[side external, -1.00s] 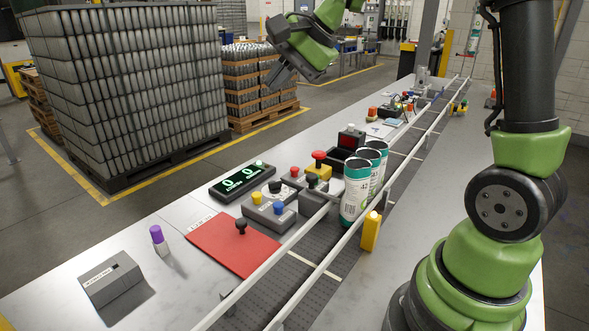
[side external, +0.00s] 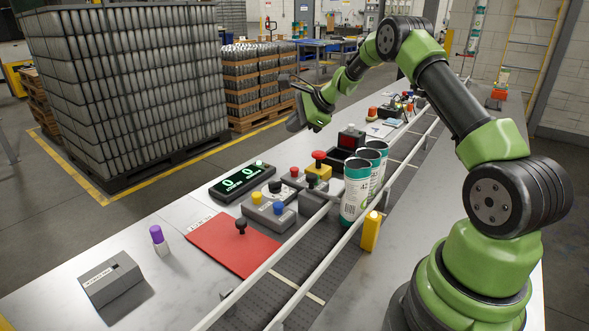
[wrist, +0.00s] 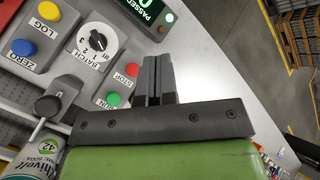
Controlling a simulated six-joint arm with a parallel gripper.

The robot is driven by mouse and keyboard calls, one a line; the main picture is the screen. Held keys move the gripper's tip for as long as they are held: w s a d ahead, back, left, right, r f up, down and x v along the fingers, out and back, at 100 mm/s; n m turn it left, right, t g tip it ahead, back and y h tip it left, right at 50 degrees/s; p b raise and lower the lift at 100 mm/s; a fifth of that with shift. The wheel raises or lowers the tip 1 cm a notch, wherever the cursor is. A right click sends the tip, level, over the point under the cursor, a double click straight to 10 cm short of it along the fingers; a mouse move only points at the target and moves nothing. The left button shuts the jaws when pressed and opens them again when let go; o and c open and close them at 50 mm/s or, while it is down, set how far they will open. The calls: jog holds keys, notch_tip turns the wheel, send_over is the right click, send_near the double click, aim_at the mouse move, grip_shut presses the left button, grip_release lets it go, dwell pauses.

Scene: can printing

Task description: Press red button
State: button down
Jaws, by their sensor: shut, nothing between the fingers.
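Small red STOP button (side external: 294,171) sits on a grey panel beside a green RUN button (wrist: 113,99). The STOP button also shows in the wrist view (wrist: 133,70), left of my fingers. A larger red mushroom button (side external: 319,157) stands on a yellow box (side external: 318,172) just right of it in the side view. My gripper (side external: 296,124) is shut and empty, in the air above and behind the panels in the side view. In the wrist view my gripper (wrist: 153,78) has its fingers together, apart from both small buttons.
A control box has yellow LOG (wrist: 48,11), blue ZERO (wrist: 22,47) and a BATCH knob (wrist: 93,42). A counter display (side external: 243,181) sits behind. A red mat (side external: 225,248) holds a black-handled stamp (side external: 241,227).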

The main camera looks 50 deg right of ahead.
aim_at(295, 170)
jog(key=shift+f, duration=0.1)
jog(key=shift+f, duration=4.3)
jog(key=shift+f, duration=0.4)
jog(key=shift+f, duration=0.85)
jog(key=shift+r, duration=1.3)
jog(key=shift+r, duration=2.5)
